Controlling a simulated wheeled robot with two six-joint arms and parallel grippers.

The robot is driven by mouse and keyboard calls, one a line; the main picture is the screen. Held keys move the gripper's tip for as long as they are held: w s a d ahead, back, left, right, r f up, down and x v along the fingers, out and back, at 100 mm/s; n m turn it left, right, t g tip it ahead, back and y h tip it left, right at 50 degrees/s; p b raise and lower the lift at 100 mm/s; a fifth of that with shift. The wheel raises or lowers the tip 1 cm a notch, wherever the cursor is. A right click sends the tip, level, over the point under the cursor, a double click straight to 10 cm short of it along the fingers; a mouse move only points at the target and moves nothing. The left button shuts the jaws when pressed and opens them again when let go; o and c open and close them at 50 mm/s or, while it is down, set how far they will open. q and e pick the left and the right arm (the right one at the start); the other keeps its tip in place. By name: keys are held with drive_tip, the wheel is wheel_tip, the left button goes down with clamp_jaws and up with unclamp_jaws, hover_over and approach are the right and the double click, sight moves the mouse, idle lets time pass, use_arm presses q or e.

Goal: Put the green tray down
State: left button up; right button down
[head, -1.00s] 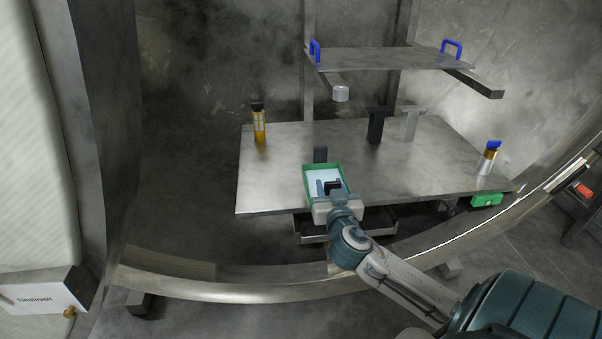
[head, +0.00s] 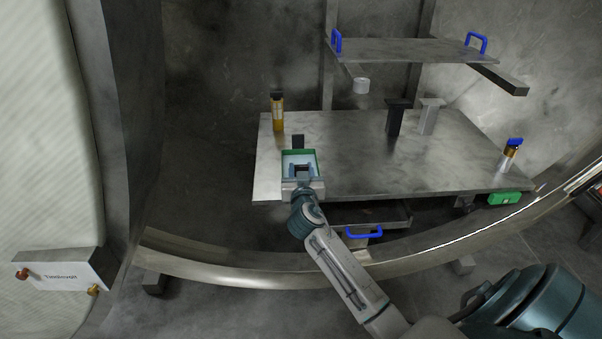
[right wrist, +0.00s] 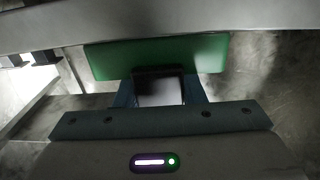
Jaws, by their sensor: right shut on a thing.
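The green tray (head: 313,157) has a green rim and a pale inside, and shows at the front left part of the metal table (head: 350,170). My right gripper (head: 302,172) is shut on the tray at its near side. In the right wrist view the tray's green wall (right wrist: 160,56) stands just beyond the fingers (right wrist: 160,88). The gripper hides part of the tray's near side. I cannot tell whether the tray touches the table top. My left gripper is not in view.
A yellow bottle (head: 277,112) stands behind the tray to its left, with a small dark block (head: 298,142) just behind the tray. A black stand (head: 396,117) and a grey stand (head: 430,116) are right of centre. A blue-capped bottle (head: 510,153) stands far right. A shelf (head: 410,50) hangs above.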

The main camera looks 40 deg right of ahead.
drive_tip(key=shift+f, duration=0.45)
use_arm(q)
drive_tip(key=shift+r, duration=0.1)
use_arm(e)
drive_tip(key=c, duration=0.9)
unclamp_jaws()
drive_tip(key=shift+s+a, duration=0.3)
drive_tip(key=shift+s, duration=0.1)
drive_tip(key=b+v, duration=0.1)
drive_tip(key=v, duration=0.9)
drive_tip(key=s+a+f+n+g+y, duration=0.35)
drive_tip(key=s+f+g, duration=0.35)
drive_tip(key=s+f, duration=0.8)
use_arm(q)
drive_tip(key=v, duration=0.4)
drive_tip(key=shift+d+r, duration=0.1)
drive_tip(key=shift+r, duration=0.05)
use_arm(e)
drive_tip(key=s+a+f+n+g+y, duration=0.1)
drive_tip(key=s+a, duration=0.1)
drive_tip(key=s, duration=0.2)
drive_tip(key=s+a+f+n+g+y, duration=0.1)
drive_tip(key=s+a+f+g+y, duration=0.1)
drive_tip(key=s, duration=0.2)
drive_tip(key=s+a+f+n+g+y, duration=0.1)
drive_tip(key=s+a+f+g+y, duration=0.1)
drive_tip(key=s, duration=0.3)
drive_tip(key=shift+s+a+f+n, duration=0.1)
drive_tip(key=shift+f+n, duration=0.1)
drive_tip(key=shift+n, duration=0.15)
